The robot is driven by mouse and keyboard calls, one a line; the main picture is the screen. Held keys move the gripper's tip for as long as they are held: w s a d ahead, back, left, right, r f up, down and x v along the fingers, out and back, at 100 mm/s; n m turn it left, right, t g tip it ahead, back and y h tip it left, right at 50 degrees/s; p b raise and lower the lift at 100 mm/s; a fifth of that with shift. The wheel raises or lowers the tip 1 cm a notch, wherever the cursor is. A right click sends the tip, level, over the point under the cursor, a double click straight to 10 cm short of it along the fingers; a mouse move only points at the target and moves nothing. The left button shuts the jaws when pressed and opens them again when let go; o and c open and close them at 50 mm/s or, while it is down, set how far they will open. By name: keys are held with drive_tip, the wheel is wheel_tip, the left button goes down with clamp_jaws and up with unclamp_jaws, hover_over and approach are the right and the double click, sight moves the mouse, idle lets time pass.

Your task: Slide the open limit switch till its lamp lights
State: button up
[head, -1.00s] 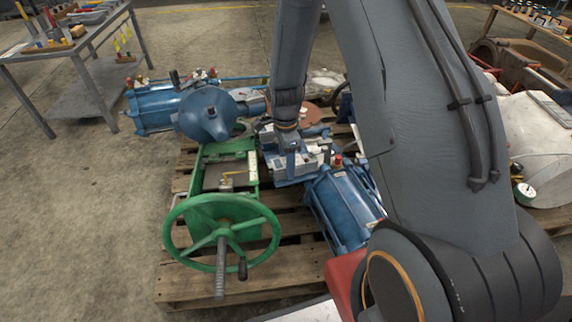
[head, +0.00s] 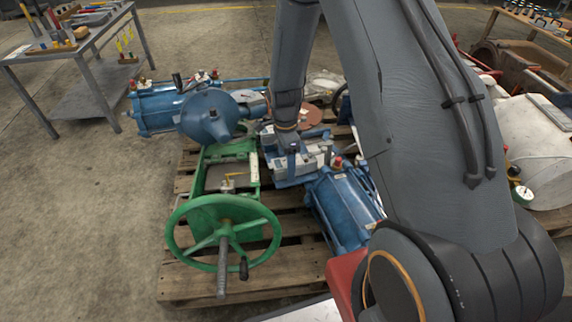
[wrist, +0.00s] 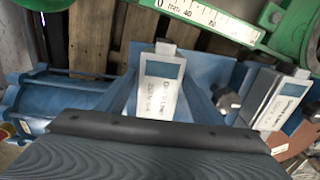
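Two pale switch boxes show in the wrist view: one (wrist: 160,84) at the middle with a blue label, the other (wrist: 284,100) at the right. The middle box sits between blue bracket plates (wrist: 203,82). The label print is upside down and too small to read surely, so I cannot tell which is the open limit switch. A black knob (wrist: 229,101) lies between the boxes. No lit lamp is clear. My gripper (head: 290,152) is down over the blue bracket assembly (head: 312,165); its dark body fills the bottom of the wrist view.
A green frame with a handwheel (head: 223,197) stands left of my gripper, with a scale strip (wrist: 205,18) nearby. Blue cylinders (head: 340,208) and (head: 158,112) lie close by on the wooden pallet (head: 285,268). A tool table (head: 62,50) is at far left. Open floor lies left.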

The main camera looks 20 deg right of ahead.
drive_tip(key=shift+w+r+p, duration=0.2)
drive_tip(key=shift+r+p, duration=0.45)
drive_tip(key=shift+r, duration=1.3)
drive_tip(key=shift+w+r+p, duration=0.15)
drive_tip(key=shift+r+p, duration=0.45)
drive_tip(key=shift+r, duration=1.35)
